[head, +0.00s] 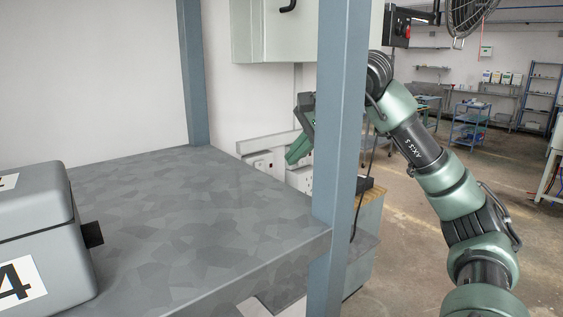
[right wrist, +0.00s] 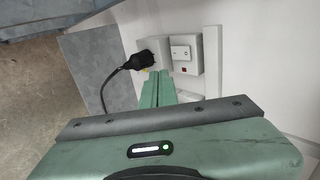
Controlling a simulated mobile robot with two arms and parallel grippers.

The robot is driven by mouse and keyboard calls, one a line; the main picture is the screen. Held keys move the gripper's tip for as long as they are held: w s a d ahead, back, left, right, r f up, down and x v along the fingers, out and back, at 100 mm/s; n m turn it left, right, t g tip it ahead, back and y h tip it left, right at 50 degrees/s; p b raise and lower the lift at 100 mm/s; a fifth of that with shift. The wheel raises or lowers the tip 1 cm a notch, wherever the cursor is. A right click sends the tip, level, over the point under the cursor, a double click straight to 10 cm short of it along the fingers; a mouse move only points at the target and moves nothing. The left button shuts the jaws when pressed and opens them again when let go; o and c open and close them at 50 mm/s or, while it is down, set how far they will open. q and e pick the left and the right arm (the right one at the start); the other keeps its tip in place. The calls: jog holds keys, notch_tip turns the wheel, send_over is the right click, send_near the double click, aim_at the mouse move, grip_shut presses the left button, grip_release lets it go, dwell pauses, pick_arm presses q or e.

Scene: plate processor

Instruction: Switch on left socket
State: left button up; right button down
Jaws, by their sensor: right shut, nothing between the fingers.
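In the head view a white socket (head: 261,163) sits on the wall just past the far edge of the grey table. My right gripper (head: 291,157) is right of it, partly behind the blue post, with its fingers pointing down-left. In the right wrist view a white socket (right wrist: 187,54) has a rocker switch (right wrist: 180,53), a small red mark and a black plug (right wrist: 146,58) beside it. My right gripper (right wrist: 158,78) is shut and empty, its tips just below the socket in the picture. Contact cannot be told. My left gripper is out of view.
The grey table (head: 190,220) fills the left, with a grey case (head: 38,240) on it. A blue post (head: 340,130) stands in front of my right arm. A wall cabinet (head: 285,35) hangs above. A black cord (right wrist: 108,85) runs from the plug.

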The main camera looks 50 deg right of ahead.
jog(key=x, duration=0.8)
jog(key=shift+w+d+f+p, duration=0.1)
jog(key=shift+w+f+p, duration=0.2)
jog(key=shift+p, duration=0.1)
jog(key=w+p, duration=0.2)
jog(key=w, duration=0.1)
jog(key=shift+w+d+f, duration=0.1)
jog(key=shift+d+f, duration=0.05)
jog(key=shift+w+f, duration=0.15)
jog(key=shift+w, duration=0.25)
jog(key=shift+f, duration=0.1)
jog(key=shift+d+f+b, duration=0.1)
jog(key=shift+f+b, duration=0.15)
jog(key=shift+b, duration=0.3)
jog(key=shift+w+r+t, duration=0.1)
jog(key=shift+r+t, duration=0.15)
jog(key=shift+t, duration=0.05)
jog(key=shift+r, duration=0.1)
